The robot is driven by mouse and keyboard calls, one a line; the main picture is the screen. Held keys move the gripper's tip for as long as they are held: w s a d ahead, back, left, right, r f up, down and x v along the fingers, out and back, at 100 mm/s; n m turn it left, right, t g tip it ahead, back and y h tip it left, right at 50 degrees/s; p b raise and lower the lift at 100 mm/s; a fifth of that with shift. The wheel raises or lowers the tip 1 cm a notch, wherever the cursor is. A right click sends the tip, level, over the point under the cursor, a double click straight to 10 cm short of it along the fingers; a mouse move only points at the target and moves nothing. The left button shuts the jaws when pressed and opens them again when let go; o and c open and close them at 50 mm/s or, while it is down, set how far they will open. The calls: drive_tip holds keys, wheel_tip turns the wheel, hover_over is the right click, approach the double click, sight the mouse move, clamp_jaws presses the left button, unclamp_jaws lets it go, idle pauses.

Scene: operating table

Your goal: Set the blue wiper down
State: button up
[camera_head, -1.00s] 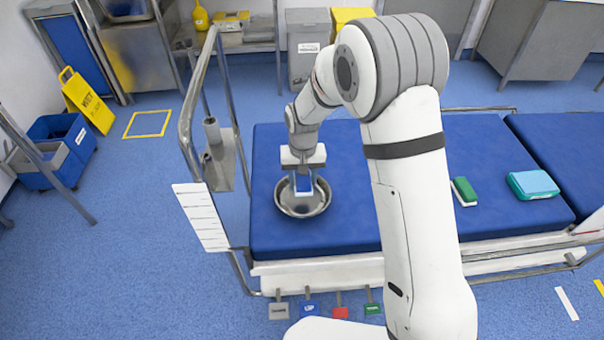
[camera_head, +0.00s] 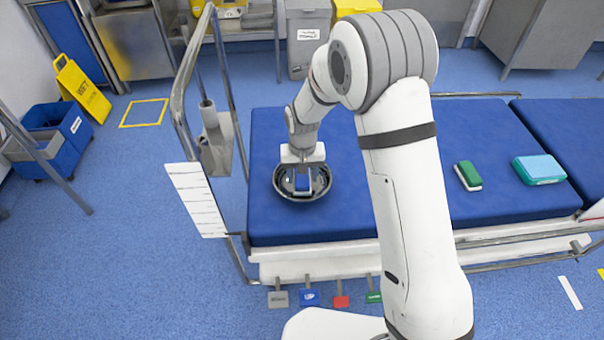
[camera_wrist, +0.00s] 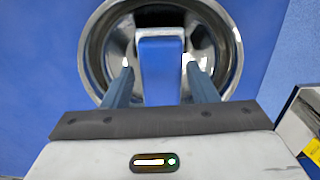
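The blue wiper (camera_wrist: 160,68) is a small block with a pale edge, upright between the two fingers of my gripper (camera_wrist: 160,84). In the head view the wiper (camera_head: 302,184) and my gripper (camera_head: 302,180) are down inside the round metal bowl (camera_head: 282,189) on the blue table top (camera_head: 350,215). The bowl's rim (camera_wrist: 88,55) surrounds the wiper in the wrist view. The wiper's lower end is hidden, so I cannot tell whether it touches the bowl's bottom.
A green block with a white side (camera_head: 467,176) and a teal box-shaped pack (camera_head: 539,169) lie farther right on the table. A metal rail frame (camera_head: 180,95) stands at the table's left end. Coloured tags (camera_head: 310,297) hang at the front edge.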

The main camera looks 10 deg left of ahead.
sight(303, 176)
drive_tip(key=o, duration=0.4)
drive_tip(key=shift+c, duration=0.2)
wheel_tip(303, 176, up, 7)
drive_tip(key=p, duration=0.4)
drive_tip(key=shift+r+p, duration=0.15)
drive_tip(key=shift+p, duration=0.2)
